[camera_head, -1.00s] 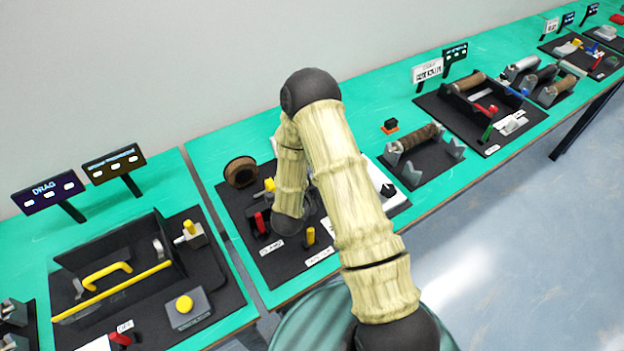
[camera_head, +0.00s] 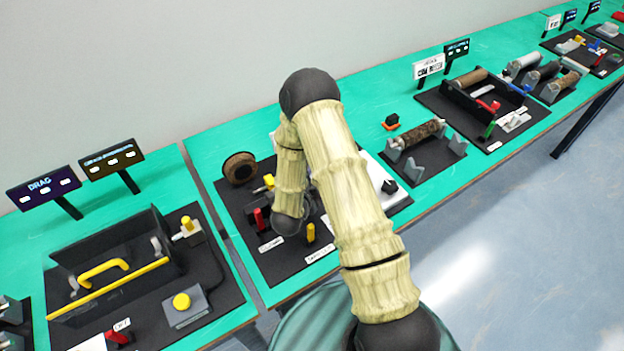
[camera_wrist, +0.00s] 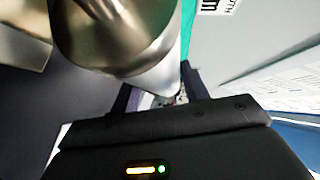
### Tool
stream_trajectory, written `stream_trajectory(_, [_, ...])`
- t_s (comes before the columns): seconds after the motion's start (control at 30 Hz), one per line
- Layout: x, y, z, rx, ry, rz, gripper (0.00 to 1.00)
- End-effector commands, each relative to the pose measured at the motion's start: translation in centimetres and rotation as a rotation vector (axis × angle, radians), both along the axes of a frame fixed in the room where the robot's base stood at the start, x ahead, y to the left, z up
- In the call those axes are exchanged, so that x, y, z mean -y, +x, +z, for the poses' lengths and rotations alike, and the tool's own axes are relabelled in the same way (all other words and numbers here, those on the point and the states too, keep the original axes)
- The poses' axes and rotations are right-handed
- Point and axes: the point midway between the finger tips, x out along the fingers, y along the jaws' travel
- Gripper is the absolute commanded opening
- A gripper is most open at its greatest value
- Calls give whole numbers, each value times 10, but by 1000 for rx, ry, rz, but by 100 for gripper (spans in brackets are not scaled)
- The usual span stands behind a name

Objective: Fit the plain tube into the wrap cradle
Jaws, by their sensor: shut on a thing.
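In the wrist view, a shiny metallic tube-like thing (camera_wrist: 115,35) fills the top centre, very close to the camera. My gripper (camera_wrist: 158,92) has its dark fingers on either side of its lower end and is shut on it. I cannot tell for sure whether it is the plain tube. In the head view my arm hides the gripper and the held thing. A pair of grey cradle supports (camera_head: 458,146) stands on a black board to the right of my arm, with a patterned brown tube (camera_head: 422,132) across the back. No label names the wrap cradle legibly.
A brown ring-shaped roll (camera_head: 240,168), a red-handled part (camera_head: 260,219) and a yellow post (camera_head: 310,233) stand around my arm's lower end. A black tray with yellow bars (camera_head: 110,272) is at left. More stations, including a silver tube (camera_head: 522,64), line the bench at right.

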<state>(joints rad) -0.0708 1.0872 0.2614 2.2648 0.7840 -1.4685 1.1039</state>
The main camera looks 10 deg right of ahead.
Motion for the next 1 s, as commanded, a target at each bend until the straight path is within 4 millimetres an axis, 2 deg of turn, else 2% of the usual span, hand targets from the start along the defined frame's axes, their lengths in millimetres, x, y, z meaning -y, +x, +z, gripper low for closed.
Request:
stream_trajectory(0.77, [0,0,-15,2,0,0,7])
stream_trajectory(0.8, [0,0,-14,2,0,0,51])
stream_trajectory(0.9, [0,0,-14,2,0,0,70])
stream_trajectory(1.0, [0,0,-14,2,0,-1,70])
